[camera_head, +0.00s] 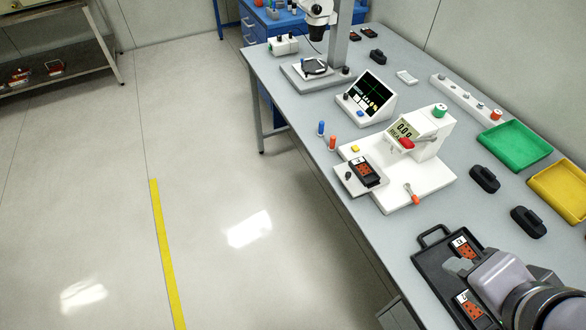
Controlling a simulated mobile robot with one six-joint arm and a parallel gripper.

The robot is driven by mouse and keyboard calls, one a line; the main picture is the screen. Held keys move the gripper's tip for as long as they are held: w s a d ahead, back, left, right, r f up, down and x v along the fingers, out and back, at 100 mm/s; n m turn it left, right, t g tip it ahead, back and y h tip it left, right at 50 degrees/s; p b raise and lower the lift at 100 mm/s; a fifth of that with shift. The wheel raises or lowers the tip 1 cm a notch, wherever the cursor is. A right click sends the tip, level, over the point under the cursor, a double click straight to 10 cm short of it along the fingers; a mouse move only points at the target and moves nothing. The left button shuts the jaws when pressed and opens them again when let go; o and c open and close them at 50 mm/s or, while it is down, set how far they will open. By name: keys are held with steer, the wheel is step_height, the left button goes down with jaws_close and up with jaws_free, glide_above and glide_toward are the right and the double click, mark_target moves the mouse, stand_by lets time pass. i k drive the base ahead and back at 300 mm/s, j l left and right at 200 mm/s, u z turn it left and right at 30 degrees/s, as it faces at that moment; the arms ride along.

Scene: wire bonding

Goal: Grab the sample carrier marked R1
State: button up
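A black tray with a handle (421,262) lies at the near end of the grey table. In it are two dark sample carriers with orange-red tops and white labels, an upper one (467,250) and a lower one (472,307). A third such carrier (364,173) sits on the stage of the white machine. The labels are too small to read surely, so I cannot tell which is R1. My gripper (460,266) is over the tray between its two carriers, close to the upper one. My wrist hides the tray's right part. I cannot tell whether the fingers are apart or touching.
The white machine with a display (404,129) stands beyond the tray. Black blocks (484,179) (528,221) lie to its right, with a green tray (515,146) and a yellow tray (562,190). A microscope (322,68) stands at the back. The floor at left is open.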

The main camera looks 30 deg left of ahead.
mark_target(360, 166)
steer(key=u, duration=0.85)
steer(key=i+j+z, duration=0.4)
steer(key=j, duration=0.2)
steer(key=i+j+z, duration=0.45)
steer(key=j, duration=0.25)
steer(key=i+j+z, duration=0.2)
steer(key=j, duration=0.2)
steer(key=j+z, duration=0.2)
steer(key=j, duration=0.2)
steer(key=i+j+z, duration=0.2)
steer(key=j, duration=0.25)
steer(key=k, duration=0.1)
